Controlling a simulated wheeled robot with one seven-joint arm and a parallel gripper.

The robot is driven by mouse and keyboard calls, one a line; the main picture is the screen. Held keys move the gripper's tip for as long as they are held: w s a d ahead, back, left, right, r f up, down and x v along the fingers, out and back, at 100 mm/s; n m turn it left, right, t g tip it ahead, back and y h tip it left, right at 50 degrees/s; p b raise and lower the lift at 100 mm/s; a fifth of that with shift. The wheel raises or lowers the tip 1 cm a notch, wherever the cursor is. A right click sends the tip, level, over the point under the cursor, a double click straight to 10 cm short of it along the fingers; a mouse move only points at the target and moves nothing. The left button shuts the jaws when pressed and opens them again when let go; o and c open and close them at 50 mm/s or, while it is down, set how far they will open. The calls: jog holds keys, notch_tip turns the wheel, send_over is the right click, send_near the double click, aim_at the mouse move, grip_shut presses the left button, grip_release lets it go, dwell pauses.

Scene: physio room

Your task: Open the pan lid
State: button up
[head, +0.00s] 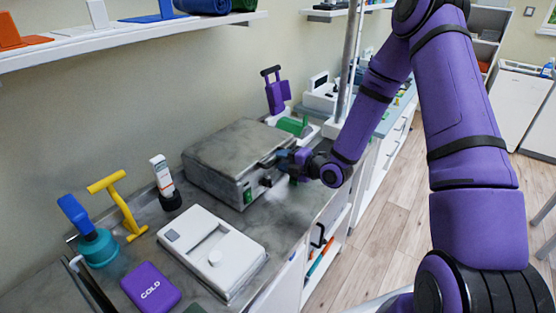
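A grey, box-shaped metal pan (205,178) stands on the counter in the head view. Its broad flat lid (236,146) lies level on top and looks closed. My gripper (277,160) is at the pan's right front side, close to the lid's front edge. Dark parts there, possibly a handle, overlap with the fingers. Whether the fingers touch or hold it cannot be told. A green switch or light (247,194) shows on the pan's front face. My wrist hides part of the pan's right end.
In front of the pan lie a white flat device (212,250) and a purple COLD pack (151,287). A yellow tool (120,205), a white bottle (161,176) and a teal-based tool (98,249) stand at left. A shelf (130,39) overhangs the upper left.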

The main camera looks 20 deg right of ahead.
jog(key=shift+x, duration=1.2)
jog(key=shift+c, duration=0.4)
grip_shut()
